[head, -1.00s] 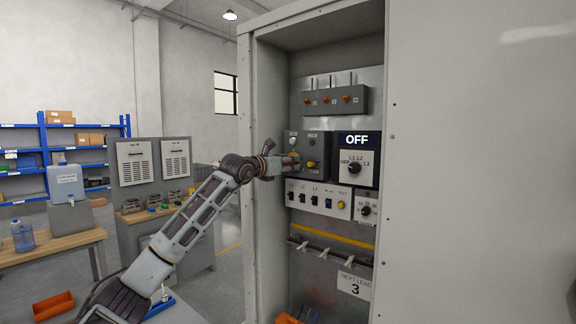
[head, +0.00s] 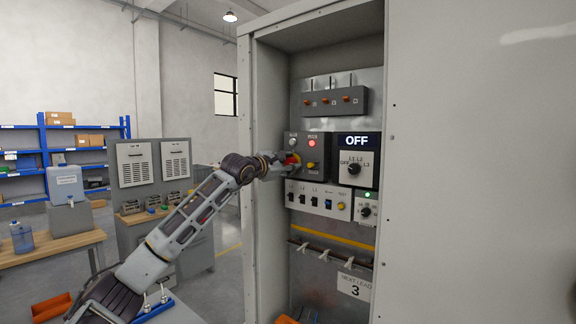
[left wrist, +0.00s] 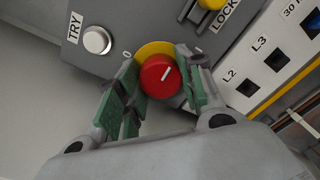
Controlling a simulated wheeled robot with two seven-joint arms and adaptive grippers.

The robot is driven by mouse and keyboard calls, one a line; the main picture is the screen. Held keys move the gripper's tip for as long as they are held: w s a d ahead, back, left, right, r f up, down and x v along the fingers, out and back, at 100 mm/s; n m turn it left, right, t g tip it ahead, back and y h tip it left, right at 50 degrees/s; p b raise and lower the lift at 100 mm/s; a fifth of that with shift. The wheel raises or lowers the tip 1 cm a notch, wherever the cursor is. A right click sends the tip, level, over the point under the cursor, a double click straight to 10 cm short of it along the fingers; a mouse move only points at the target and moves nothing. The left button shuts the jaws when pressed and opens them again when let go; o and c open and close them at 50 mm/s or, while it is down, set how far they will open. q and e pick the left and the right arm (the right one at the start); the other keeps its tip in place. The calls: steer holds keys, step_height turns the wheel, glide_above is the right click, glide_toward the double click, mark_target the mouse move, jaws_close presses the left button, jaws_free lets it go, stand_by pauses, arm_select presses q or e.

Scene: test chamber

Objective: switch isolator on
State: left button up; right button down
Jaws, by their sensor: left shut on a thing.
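The isolator is a red round knob (left wrist: 158,78) on a yellow plate (left wrist: 153,48) in the left wrist view. Its white mark points up and to the right, away from the "0" label. My left gripper (left wrist: 163,82) has its green pads on either side of the knob and is shut on it. In the head view the left gripper (head: 287,161) is at the knob (head: 293,158), on the left of the grey panel. A red lamp (head: 311,142) glows to the knob's upper right. The right gripper is out of view.
A sign (head: 356,140) reads OFF above a black selector (head: 355,168). A green lamp (head: 367,195) glows above a smaller dial (head: 365,211). Breaker switches (head: 314,200) sit below the knob. The cabinet's left wall (head: 246,190) stands close beside my arm.

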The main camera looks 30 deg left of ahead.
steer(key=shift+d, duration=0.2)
arm_select(q)
steer(key=shift+m, duration=0.3)
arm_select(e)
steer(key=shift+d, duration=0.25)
arm_select(q)
steer(key=o, duration=1)
steer(key=shift+s+a, duration=0.1)
steer(key=shift+s, duration=0.5)
steer(key=shift+s+a+r, duration=0.1)
steer(key=shift+s+a, duration=0.1)
steer(key=shift+s, duration=2.45)
steer(key=shift+s+a+r, duration=0.1)
steer(key=shift+s+a, duration=0.05)
steer(key=shift+s, duration=2.5)
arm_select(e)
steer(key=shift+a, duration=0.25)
